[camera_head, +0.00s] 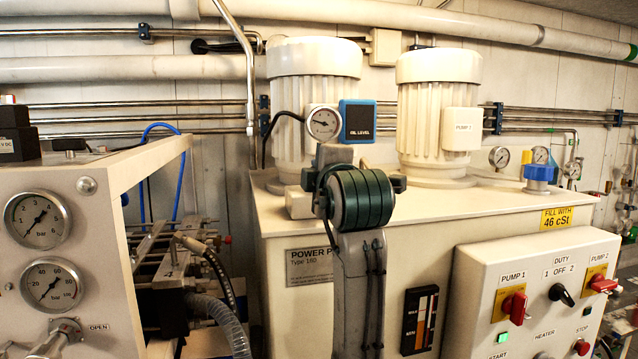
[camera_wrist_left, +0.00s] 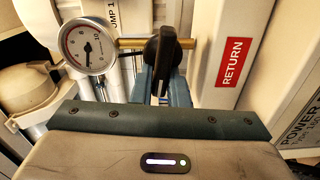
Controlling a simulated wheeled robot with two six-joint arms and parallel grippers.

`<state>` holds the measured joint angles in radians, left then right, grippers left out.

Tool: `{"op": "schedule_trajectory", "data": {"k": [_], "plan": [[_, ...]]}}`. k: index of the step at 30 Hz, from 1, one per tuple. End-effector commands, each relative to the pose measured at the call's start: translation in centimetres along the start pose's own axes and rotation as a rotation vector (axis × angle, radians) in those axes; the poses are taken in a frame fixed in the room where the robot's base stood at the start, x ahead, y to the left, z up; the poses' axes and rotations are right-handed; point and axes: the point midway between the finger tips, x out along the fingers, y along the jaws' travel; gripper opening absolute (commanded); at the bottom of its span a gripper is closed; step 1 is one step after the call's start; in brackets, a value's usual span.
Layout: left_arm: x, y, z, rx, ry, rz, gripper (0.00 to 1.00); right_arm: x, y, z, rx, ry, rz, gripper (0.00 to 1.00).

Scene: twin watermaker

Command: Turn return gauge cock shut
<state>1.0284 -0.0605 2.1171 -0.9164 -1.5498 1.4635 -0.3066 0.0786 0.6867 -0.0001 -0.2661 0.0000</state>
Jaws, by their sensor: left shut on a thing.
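In the left wrist view the cock has a black handle (camera_wrist_left: 164,50) on a brass pipe (camera_wrist_left: 132,44). The handle stands roughly upright in the picture, across the pipe. A round white gauge (camera_wrist_left: 88,46) is at the pipe's left end. A red RETURN label (camera_wrist_left: 233,62) is to the right. My left gripper (camera_wrist_left: 163,74) has its blue-grey fingers on either side of the handle's lower part, shut on it. In the head view my left arm rises in front of the power pack (camera_head: 420,215); its fingertips and the cock are hidden. My right gripper is not in view.
Two cream pump motors (camera_head: 315,80) stand on the power pack, with a gauge (camera_head: 323,123) and a blue oil level box (camera_head: 358,121) in front of one. A switch panel (camera_head: 530,290) is at lower right. A gauge cabinet (camera_head: 80,260) stands at left.

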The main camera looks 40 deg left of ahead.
Motion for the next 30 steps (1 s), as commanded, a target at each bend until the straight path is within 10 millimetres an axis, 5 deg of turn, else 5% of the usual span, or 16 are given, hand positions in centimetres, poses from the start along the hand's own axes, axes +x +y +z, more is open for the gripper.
{"op": "schedule_trajectory", "data": {"k": [24, 25, 27, 30], "plan": [[0.0, 0.2, 0.0, -0.102, -0.003, 0.008, 0.0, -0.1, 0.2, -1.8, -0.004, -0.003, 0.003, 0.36], [0.0, 0.2, 0.0, -0.102, -0.002, 0.008, 0.2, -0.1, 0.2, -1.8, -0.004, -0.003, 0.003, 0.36], [0.0, 0.2, 0.0, -0.101, -0.002, 0.007, 0.33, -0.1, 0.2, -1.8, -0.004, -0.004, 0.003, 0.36], [0.0, 0.1, 0.0, -0.101, -0.002, 0.005, 0.35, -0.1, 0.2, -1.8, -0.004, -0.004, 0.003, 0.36]]}}
